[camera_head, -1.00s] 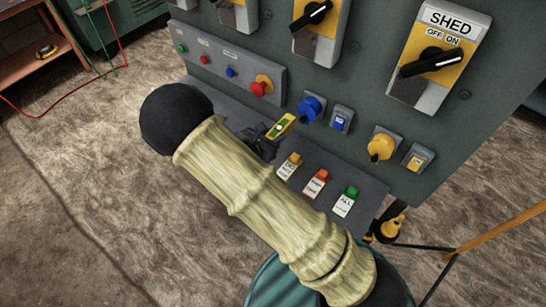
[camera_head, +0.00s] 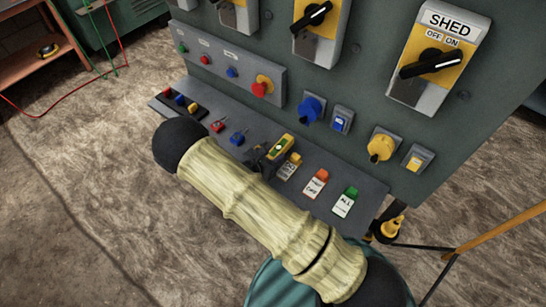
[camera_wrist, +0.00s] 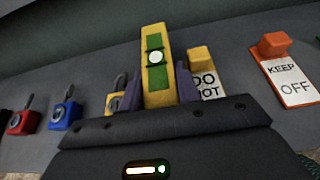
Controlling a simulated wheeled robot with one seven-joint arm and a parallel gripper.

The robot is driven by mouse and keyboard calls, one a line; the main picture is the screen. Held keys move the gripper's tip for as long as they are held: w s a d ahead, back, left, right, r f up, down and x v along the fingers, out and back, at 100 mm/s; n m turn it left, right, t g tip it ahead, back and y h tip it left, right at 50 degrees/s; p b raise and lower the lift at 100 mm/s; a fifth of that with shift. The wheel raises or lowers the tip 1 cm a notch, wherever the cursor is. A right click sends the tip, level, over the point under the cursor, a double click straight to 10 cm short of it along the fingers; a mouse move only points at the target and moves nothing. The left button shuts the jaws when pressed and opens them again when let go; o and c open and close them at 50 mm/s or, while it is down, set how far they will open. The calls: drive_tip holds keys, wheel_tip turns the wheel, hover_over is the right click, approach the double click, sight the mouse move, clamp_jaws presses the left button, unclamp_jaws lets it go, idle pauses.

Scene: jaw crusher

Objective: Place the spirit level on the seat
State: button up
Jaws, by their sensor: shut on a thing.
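The spirit level (camera_head: 280,146) is a small yellow bar with a green vial section and a pale round bubble window. My gripper (camera_head: 264,157) is shut on it, over the sloping grey ledge of the panel. In the wrist view, the level (camera_wrist: 154,62) stands out between the two dark fingers of my gripper (camera_wrist: 156,92), its lower end hidden by the gripper body. I cannot tell whether it touches the ledge. I cannot identify the seat with certainty in either view.
On the ledge (camera_head: 262,192) are a black tray (camera_head: 160,103) with coloured blocks, a red padlock (camera_head: 218,126), a blue padlock (camera_head: 237,138), and yellow, orange (camera_head: 315,184) and green (camera_head: 345,202) tags. A yellow padlock (camera_wrist: 115,101) is close left of the level. Switches project from the panel above.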

drive_tip(key=shift+f, duration=0.85)
drive_tip(key=shift+f, duration=0.15)
drive_tip(key=o, duration=0.8)
drive_tip(key=shift+r, duration=0.25)
drive_tip(key=b+v, duration=0.1)
drive_tip(key=v, duration=1.1)
